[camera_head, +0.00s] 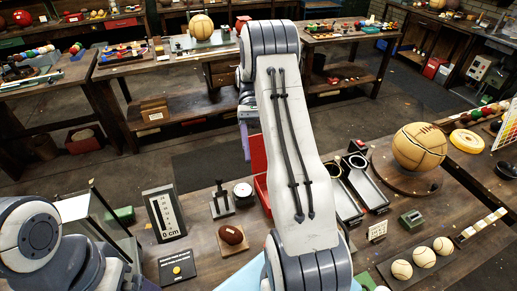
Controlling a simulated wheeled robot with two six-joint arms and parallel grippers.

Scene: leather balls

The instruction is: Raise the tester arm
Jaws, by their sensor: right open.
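A small grey device with an upright lever (221,201) stands on the bench left of centre; it may be the tester, but I cannot tell for sure, nor whether its arm is up or down. A round dial gauge (243,191) sits right beside it. My right arm crosses the middle of the view. Its gripper (246,137) shows partly behind the arm, at the far side of the bench, and is open, apart from the lever device. My left arm shows only as a link at the lower left; its gripper is out of view.
A brown ball (232,235) lies on a small board. A "0 cm" scale (165,214) stands left. Two black trays (345,203), a large stitched ball (419,147) and pale balls (424,257) are right. A red bin (262,190) is partly hidden by my arm.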

